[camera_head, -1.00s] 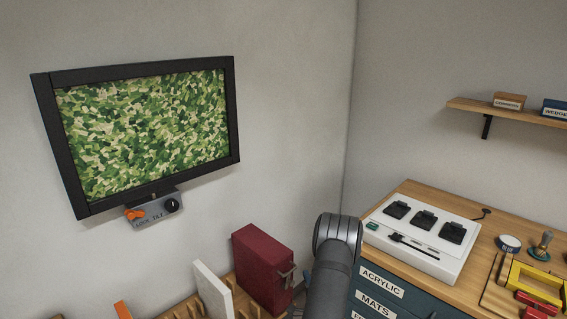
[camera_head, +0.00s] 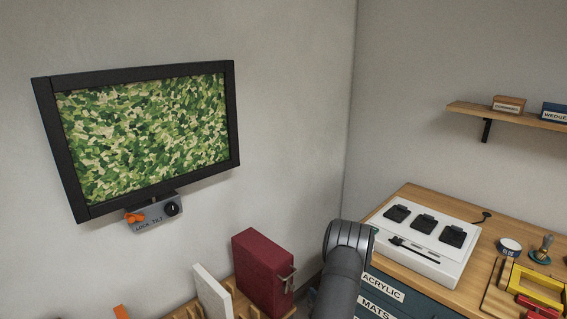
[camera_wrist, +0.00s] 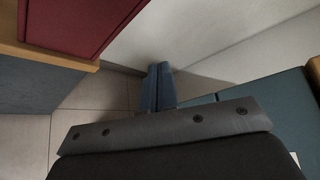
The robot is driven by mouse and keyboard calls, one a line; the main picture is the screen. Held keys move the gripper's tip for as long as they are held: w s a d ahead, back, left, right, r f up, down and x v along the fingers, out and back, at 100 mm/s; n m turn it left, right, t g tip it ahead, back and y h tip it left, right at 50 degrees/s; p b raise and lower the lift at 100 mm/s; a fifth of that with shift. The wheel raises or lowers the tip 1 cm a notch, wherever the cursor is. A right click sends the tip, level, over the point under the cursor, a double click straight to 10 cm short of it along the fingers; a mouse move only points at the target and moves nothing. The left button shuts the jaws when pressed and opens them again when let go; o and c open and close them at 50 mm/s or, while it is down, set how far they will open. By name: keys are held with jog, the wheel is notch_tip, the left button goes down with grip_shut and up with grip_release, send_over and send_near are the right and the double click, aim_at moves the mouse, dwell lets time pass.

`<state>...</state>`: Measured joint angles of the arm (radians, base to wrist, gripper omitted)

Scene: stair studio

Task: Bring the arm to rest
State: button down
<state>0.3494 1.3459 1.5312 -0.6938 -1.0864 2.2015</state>
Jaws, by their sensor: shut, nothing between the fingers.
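My arm (camera_head: 343,265) shows at the bottom centre of the head view, a grey rounded link between the red box and the drawer cabinet. My gripper is outside the head view. In the wrist view my gripper (camera_wrist: 158,70) has its two blue-grey fingers side by side, shut with nothing between them. The fingers point down toward the tiled floor, in the gap between the wooden bench edge on the left and the teal cabinet on the right. They appear clear of both.
A framed green mosaic picture (camera_head: 145,135) hangs on the left wall above a lock-tilt box (camera_head: 153,214). A red box (camera_head: 262,272) and white panel (camera_head: 212,292) stand in a wooden rack. A white device (camera_head: 425,238) sits on the cabinet (camera_head: 382,287). A shelf (camera_head: 510,115) is on the right wall.

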jog(key=v, duration=0.8)
jog(key=w+a+r+n+t+h, duration=0.1)
jog(key=w+a+r+n+t, duration=0.3)
jog(key=r, duration=0.7)
jog(key=shift+w+a+n+t+h, duration=0.3)
jog(key=shift+w+a+n, duration=0.75)
jog(key=shift+a+n, duration=0.5)
jog(key=shift+r, duration=0.1)
